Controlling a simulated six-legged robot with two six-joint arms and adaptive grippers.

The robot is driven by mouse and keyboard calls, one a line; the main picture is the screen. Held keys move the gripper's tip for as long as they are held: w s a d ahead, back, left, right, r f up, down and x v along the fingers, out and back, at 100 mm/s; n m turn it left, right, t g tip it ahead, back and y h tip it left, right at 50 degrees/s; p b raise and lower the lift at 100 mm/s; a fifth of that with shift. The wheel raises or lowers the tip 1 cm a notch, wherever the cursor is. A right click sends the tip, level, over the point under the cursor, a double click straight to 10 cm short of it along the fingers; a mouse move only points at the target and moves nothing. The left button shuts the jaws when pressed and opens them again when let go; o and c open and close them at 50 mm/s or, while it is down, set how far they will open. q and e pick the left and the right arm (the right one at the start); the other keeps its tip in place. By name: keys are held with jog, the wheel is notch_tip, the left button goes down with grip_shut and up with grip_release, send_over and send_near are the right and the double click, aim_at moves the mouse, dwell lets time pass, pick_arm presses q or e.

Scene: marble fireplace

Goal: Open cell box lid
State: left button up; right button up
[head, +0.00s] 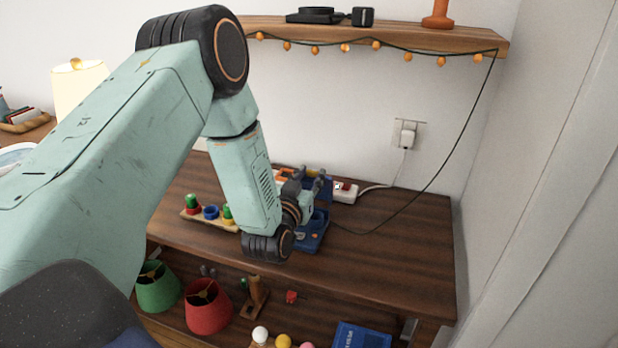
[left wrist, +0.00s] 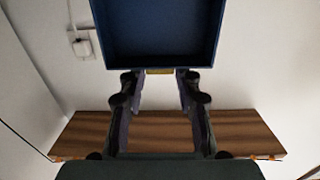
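The blue cell box (head: 313,234) stands on the wooden desk, partly hidden behind my left gripper (head: 308,177). Its blue lid (head: 326,187) stands raised at the back of the box. In the left wrist view the hollow inside of the lid (left wrist: 160,32) faces the camera, with a small yellow latch (left wrist: 160,71) on its edge. My left gripper's fingers are apart, one on either side of the latch, with their tips close to the lid's edge. Whether they touch it I cannot tell. Nothing shows between the fingers. My right gripper is not in view.
A wooden tray (head: 190,217) with coloured pieces lies left of the box. A white power strip (head: 346,192) lies behind it. The desk is clear to the right. A wall shelf (head: 400,38) with hanging lights is above. Lampshades stand on the lower shelf.

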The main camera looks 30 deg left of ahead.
pick_arm(q)
jog(key=o, duration=0.3)
jog(key=shift+w+f, duration=0.1)
jog(key=shift+w, duration=0.05)
jog(key=v, duration=1.2)
dwell(0.4)
